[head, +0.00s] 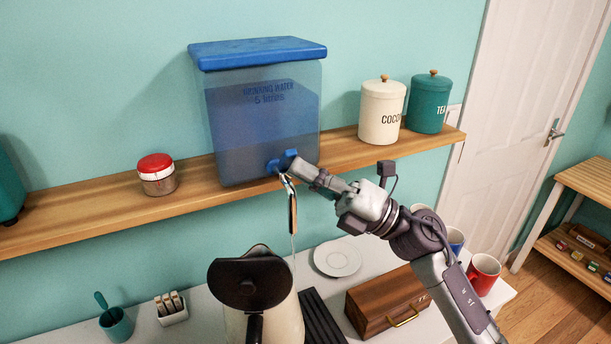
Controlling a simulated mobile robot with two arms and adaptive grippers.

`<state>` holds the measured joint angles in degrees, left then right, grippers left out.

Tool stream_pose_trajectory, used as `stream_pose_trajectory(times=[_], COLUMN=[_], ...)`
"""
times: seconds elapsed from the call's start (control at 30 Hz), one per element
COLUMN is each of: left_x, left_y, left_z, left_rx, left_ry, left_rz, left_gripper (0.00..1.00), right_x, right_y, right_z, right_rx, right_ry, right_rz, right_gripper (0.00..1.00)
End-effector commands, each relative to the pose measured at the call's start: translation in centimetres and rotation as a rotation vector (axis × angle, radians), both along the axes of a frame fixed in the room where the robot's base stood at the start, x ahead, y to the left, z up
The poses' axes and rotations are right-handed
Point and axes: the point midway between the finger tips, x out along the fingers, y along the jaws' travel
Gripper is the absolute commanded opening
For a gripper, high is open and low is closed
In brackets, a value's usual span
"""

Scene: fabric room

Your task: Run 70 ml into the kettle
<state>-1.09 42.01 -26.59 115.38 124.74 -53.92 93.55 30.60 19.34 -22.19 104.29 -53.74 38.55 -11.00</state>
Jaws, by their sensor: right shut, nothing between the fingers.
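The clear blue water tank (262,120) with a blue lid stands on the wooden shelf, marked "DRINKING WATER 5 litres". Its blue tap (283,162) is at the lower front, with a shiny metal piece (291,205) hanging below it. A thin pale line, looking like a water stream, drops from that piece. The cream kettle (283,317) with a dark lid (250,283) stands below; the line falls by its right rim, and I cannot tell whether it enters. My right gripper (299,168) is shut and empty, its tip at the tap's right side. My left gripper is not in view.
The shelf (85,217) also holds a red-lidded jar (157,175), a COCOA canister (382,110) and a TEA canister (428,103). On the counter are a white saucer (337,257), a wooden box (386,303), a red mug (484,273) and a teal cup (116,325).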

Motion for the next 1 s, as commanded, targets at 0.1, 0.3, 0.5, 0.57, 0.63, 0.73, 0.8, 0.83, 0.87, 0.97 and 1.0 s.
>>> stream_pose_trajectory(times=[0.1, 0.3, 0.5, 0.57, 0.63, 0.73, 0.8, 0.83, 0.87, 0.97, 1.0], left_x=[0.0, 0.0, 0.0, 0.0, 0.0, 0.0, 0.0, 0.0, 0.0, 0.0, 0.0], left_y=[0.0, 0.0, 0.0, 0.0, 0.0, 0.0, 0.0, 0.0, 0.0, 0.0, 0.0], left_z=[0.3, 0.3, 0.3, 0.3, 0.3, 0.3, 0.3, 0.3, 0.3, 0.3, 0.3], left_rx=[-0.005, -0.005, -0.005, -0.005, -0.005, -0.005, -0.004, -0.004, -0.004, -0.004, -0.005], left_ry=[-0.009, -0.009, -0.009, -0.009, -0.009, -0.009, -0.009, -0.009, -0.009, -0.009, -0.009], left_rz=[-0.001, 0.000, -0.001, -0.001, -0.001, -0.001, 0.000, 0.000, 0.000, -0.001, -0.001], left_gripper=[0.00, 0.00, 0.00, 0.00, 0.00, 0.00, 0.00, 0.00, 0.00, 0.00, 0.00], right_x=[0.2, 0.6, 1.2, 1.3, 1.5, 1.8, 1.9, 1.9, 2.0, 2.1, 2.1], right_y=[0.1, 0.3, 0.5, 0.6, 0.6, 0.7, 0.8, 0.8, 0.8, 0.9, 0.9], right_z=[0.6, 1.6, 2.3, 2.5, 2.7, 2.9, 3.0, 3.0, 3.1, 3.2, 3.2], right_rx=[0.000, 0.000, 0.000, 0.000, 0.001, 0.001, 0.001, 0.001, 0.001, 0.001, 0.001], right_ry=[0.002, 0.002, 0.001, 0.002, 0.001, 0.001, 0.002, 0.003, 0.003, 0.003, 0.003], right_rz=[0.000, 0.001, 0.000, 0.001, 0.000, 0.000, 0.000, 0.001, 0.001, 0.001, 0.001], right_gripper=[0.00, 0.00, 0.00, 0.00, 0.00, 0.00, 0.00, 0.00, 0.00, 0.00, 0.00])
